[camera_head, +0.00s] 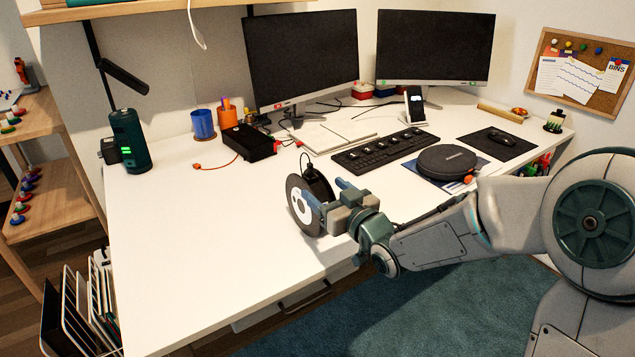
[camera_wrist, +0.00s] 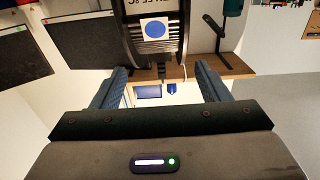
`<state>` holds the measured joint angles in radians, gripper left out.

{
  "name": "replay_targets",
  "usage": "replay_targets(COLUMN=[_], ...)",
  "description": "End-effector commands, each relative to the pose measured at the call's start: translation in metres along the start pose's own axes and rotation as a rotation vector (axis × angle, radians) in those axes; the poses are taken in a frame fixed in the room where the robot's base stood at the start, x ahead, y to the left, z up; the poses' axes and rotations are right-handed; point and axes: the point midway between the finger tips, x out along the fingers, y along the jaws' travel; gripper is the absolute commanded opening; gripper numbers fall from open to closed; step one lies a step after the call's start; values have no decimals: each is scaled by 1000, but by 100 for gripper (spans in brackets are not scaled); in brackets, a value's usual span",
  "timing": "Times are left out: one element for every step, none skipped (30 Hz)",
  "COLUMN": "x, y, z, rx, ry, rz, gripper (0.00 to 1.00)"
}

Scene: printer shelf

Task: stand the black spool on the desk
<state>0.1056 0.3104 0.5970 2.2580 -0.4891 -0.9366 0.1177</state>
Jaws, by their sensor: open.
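The black spool (camera_head: 296,206) with a white round label stands upright on its rim on the white desk (camera_head: 190,240), near the front edge. My gripper (camera_head: 328,188) is at its right side, with open blue fingers near the spool and overlapping it in the head view. In the wrist view, a black ribbed body with a blue-dot sticker, which looks like the spool (camera_wrist: 157,52), lies beyond the open fingertips (camera_wrist: 162,70). No grip on it shows. The wrist view does not show where the spool meets the desk.
A keyboard (camera_head: 380,151), a round black case (camera_head: 447,162) and a black box (camera_head: 249,142) lie behind. A dark green speaker-like cylinder (camera_head: 130,140) stands at the back left. Two monitors (camera_head: 301,58) stand at the back. The desk's left and front-left area is clear.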

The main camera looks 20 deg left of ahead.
Motion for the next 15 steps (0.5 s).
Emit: replay_targets(x=[-12, -19, -27, -33, -38, -45, -50, -54, -58, -61, -63, -66, -67, -68, -69], y=[0, 1, 1, 0, 0, 1, 1, 1, 0, 0, 0, 0, 0, 0, 0], z=[-1, -1, -1, -1, -1, -1, -1, -1, -1, -1, -1, 0, 0, 0, 0], rx=[-2, -2, -3, -2, -1, -1, -1, -2, -2, -1, 0, 1, 1, 1, 1], ry=[-1, -2, -1, -1, -2, -1, -1, -1, -1, 0, 0, -1, -1, -1, 0], rz=[2, 2, 3, 2, 2, 3, 3, 2, 1, 1, 1, 1, 1, 1, 0], gripper=[69, 69, 69, 69, 69, 69, 69, 69, 69, 69, 69, 69, 69, 69, 69])
